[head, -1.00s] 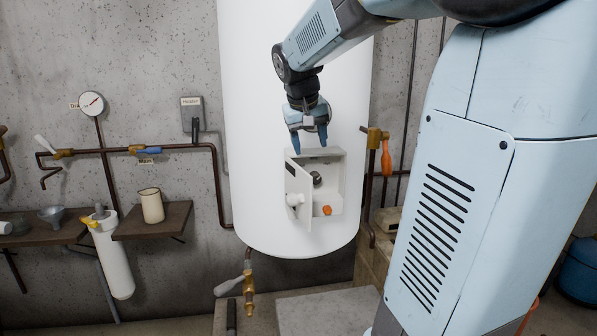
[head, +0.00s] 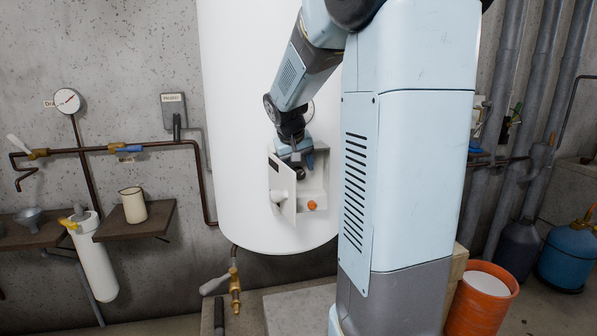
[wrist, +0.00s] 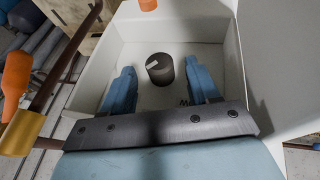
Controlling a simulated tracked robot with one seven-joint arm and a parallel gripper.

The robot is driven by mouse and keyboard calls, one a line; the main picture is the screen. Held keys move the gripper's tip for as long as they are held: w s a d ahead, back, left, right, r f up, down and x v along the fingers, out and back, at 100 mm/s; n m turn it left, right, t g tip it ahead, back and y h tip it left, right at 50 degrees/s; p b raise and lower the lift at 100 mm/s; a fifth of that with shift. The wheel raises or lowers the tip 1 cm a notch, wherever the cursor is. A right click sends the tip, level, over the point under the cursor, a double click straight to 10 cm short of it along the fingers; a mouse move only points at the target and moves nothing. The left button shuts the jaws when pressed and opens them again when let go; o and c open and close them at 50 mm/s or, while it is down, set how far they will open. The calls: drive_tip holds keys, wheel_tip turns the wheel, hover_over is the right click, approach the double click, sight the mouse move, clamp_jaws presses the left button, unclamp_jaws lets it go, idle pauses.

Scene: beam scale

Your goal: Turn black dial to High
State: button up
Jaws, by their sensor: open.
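The black dial (wrist: 160,69) sits inside the open white control box on the tank. It is a short dark cylinder with a pale mark on its top. My gripper (wrist: 162,82) is open, with one blue finger on each side of the dial in the wrist view. I cannot tell whether either finger touches it. In the head view my gripper (head: 296,158) is at the top of the control box (head: 318,190), and it mostly covers the dial. Lettering on the box floor is partly hidden by a finger, and I cannot read it fully.
The box's door (head: 283,187) stands open on the left, with a white knob on it. An orange knob (head: 312,205) is low in the box. The white tank (head: 245,120) stands behind. An orange bucket (head: 482,300) is at the lower right.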

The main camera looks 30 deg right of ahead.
drive_tip(key=shift+x, duration=0.9)
drive_tip(key=c, duration=1)
drive_tip(key=shift+c, duration=0.2)
